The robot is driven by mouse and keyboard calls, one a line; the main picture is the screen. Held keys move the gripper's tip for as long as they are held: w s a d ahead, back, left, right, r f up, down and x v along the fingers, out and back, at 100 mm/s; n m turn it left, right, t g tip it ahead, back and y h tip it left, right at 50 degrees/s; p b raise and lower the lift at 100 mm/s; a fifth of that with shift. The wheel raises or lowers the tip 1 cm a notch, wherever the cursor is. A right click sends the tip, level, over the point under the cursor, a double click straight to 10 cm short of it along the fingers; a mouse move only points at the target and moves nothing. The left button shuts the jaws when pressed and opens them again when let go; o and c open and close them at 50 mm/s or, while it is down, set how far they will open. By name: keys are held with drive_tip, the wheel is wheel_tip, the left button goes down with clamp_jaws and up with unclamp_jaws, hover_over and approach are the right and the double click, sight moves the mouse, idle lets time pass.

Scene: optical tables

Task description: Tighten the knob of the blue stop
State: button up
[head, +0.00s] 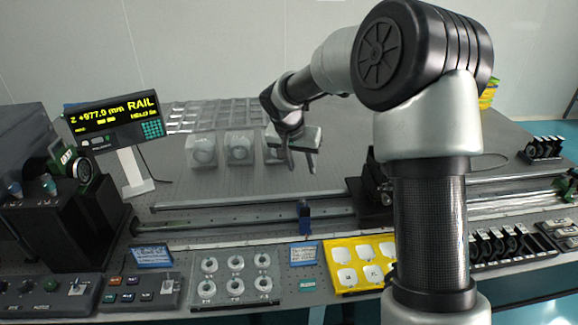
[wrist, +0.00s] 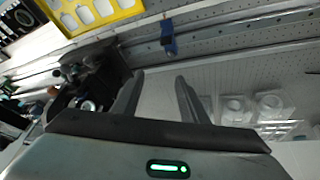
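The blue stop (head: 304,217) stands upright on the long rail (head: 245,225) in the head view, left of the dark carriage. It also shows in the wrist view (wrist: 168,38), at the top centre on the rail. Its knob is too small to make out clearly. My gripper (head: 302,165) is above the table, behind and above the rail, apart from the stop. In the wrist view its two fingers (wrist: 160,88) stand apart with nothing between them.
A dark carriage (head: 371,195) sits on the rail right of the stop. A yellow tray (head: 343,279) and a plate of ring-shaped parts (head: 236,276) lie in front. A display (head: 116,116) reads "RAIL". Clear holders (head: 240,148) stand behind. The table between holders and rail is clear.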

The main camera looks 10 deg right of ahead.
drive_tip(key=w+a+f+m, duration=0.1)
drive_tip(key=w+f, duration=0.4)
drive_tip(key=f, duration=0.1)
drive_tip(key=p, duration=0.2)
approach(303, 200)
drive_tip(key=x, duration=0.8)
drive_tip(key=shift+w, duration=0.1)
drive_tip(key=shift+c, duration=0.4)
clamp_jaws()
drive_tip(key=shift+b, duration=0.3)
